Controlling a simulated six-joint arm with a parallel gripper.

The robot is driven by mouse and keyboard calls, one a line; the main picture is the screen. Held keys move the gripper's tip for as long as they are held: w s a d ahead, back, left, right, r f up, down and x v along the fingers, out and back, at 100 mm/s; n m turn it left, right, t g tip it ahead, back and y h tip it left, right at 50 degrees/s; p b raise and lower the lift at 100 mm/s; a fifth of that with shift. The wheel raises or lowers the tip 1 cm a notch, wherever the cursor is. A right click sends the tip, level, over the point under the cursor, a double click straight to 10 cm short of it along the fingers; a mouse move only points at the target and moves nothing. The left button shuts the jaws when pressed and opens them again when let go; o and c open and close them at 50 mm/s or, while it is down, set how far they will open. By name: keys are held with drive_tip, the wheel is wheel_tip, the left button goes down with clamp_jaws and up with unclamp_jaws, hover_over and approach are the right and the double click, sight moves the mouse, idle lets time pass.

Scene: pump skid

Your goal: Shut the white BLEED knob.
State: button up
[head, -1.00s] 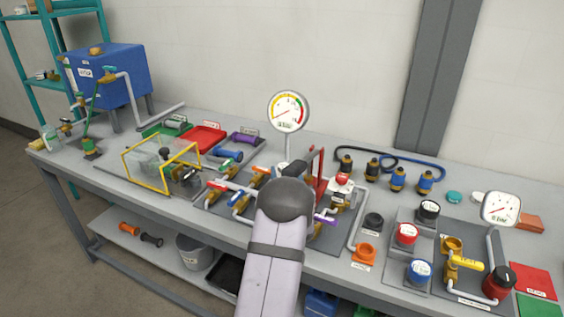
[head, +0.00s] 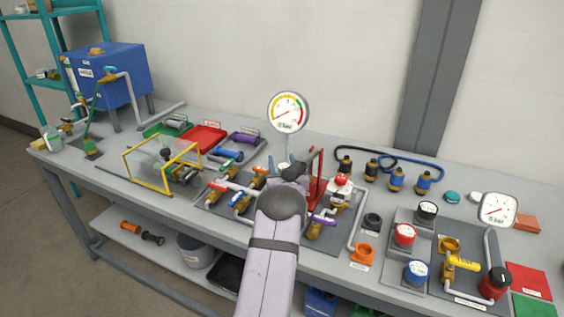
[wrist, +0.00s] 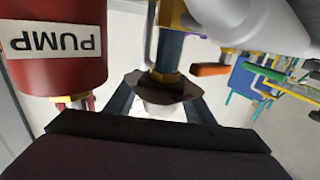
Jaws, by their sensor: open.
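In the wrist view my gripper (wrist: 160,92) is open, its dark fingers reaching forward on both sides of a pale, roundish piece (wrist: 160,108). This piece may be the white BLEED knob, but no label on it can be read and I cannot tell whether the fingers touch it. Just beyond stands a blue post with a brass collar (wrist: 168,76). In the head view my gripper (head: 291,170) is at the middle of the bench, just below the large gauge (head: 288,112).
A red cylinder labelled PUMP (wrist: 55,45) stands close to the gripper at the left of the wrist view. In the head view a red upright frame (head: 318,178) stands right of the gripper. Valves with coloured handles (head: 240,200) crowd the left. A yellow-framed clear guard (head: 160,165) is farther left.

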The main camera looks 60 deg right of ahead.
drive_tip(key=c, duration=1)
drive_tip(key=shift+b, duration=0.35)
drive_tip(key=shift+s+d+m+g+h+b, duration=0.1)
drive_tip(key=shift+s+m+g+h+b, duration=0.1)
drive_tip(key=shift+m+g+h+b, duration=0.5)
drive_tip(key=shift+s+d+m+g+h+b, duration=0.15)
drive_tip(key=shift+m+g+b, duration=0.25)
drive_tip(key=shift+g+b, duration=0.55)
drive_tip(key=o, duration=1)
